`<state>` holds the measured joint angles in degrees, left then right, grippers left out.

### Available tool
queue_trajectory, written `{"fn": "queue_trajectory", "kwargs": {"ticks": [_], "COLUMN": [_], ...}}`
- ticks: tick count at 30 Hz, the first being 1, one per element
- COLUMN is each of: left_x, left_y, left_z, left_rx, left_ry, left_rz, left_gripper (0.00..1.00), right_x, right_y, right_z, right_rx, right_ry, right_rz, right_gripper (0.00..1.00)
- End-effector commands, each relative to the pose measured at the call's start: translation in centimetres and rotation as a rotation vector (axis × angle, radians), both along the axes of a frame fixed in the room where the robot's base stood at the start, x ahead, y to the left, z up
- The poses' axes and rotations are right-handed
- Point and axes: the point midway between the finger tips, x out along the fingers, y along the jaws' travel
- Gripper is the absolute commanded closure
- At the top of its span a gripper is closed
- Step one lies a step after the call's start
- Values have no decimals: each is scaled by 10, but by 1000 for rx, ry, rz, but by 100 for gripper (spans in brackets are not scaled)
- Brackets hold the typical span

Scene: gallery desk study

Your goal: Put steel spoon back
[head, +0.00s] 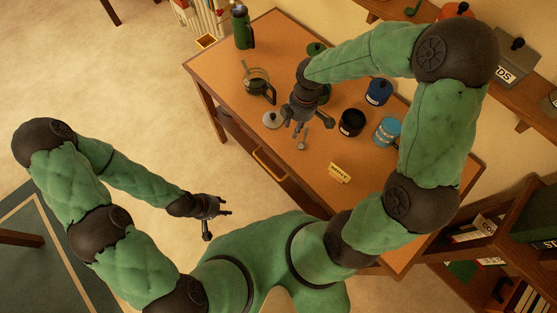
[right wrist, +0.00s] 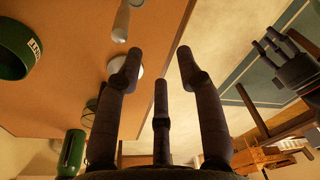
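A small grey spoon-like thing (head: 302,144), likely the steel spoon, lies on the desk just below my right gripper in the head view. A pale, rounded piece that seems to be the same thing shows at the top of the right wrist view (right wrist: 122,20), beyond the fingertips. My right gripper (head: 296,128) is above the desk with its fingers spread. Nothing is between them in the right wrist view (right wrist: 160,70). My left gripper (head: 222,208) is off the desk's near side, open and empty. Its spread fingers show in the right wrist view (right wrist: 275,45).
The desk (head: 225,68) also holds a glass pot (head: 259,85), a pale round lid (head: 272,119), a green flask (head: 242,27), a blue canister (head: 378,92), a black canister (head: 351,122), a light blue canister (head: 387,131) and a yellow label card (head: 340,173).

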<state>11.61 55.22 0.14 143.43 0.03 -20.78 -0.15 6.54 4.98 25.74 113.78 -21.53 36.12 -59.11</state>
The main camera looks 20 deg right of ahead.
Motion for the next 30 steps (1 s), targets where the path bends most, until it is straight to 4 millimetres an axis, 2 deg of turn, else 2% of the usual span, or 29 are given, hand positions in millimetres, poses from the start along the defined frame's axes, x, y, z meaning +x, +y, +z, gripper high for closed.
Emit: {"fn": "queue_trajectory", "kwargs": {"ticks": [1,9,18,24,30], "left_x": [0,0,0,0,0], "left_y": [0,0,0,0,0], "left_z": [0,0,0,0,0], "left_rx": [0,0,0,0,0], "left_ry": [0,0,0,0,0], "left_rz": [0,0,0,0,0], "left_gripper": [60,60,60,60,60], "right_x": [-4,-29,-73,-104,-116], "right_y": [11,64,102,114,117], "right_z": [-17,-96,-162,-193,-203], "right_rx": [27,157,211,205,197], "right_ry": [20,112,231,290,306], "right_rz": [-59,-495,-980,-1268,-1389], "right_gripper": [63,63,63,63,63]}}
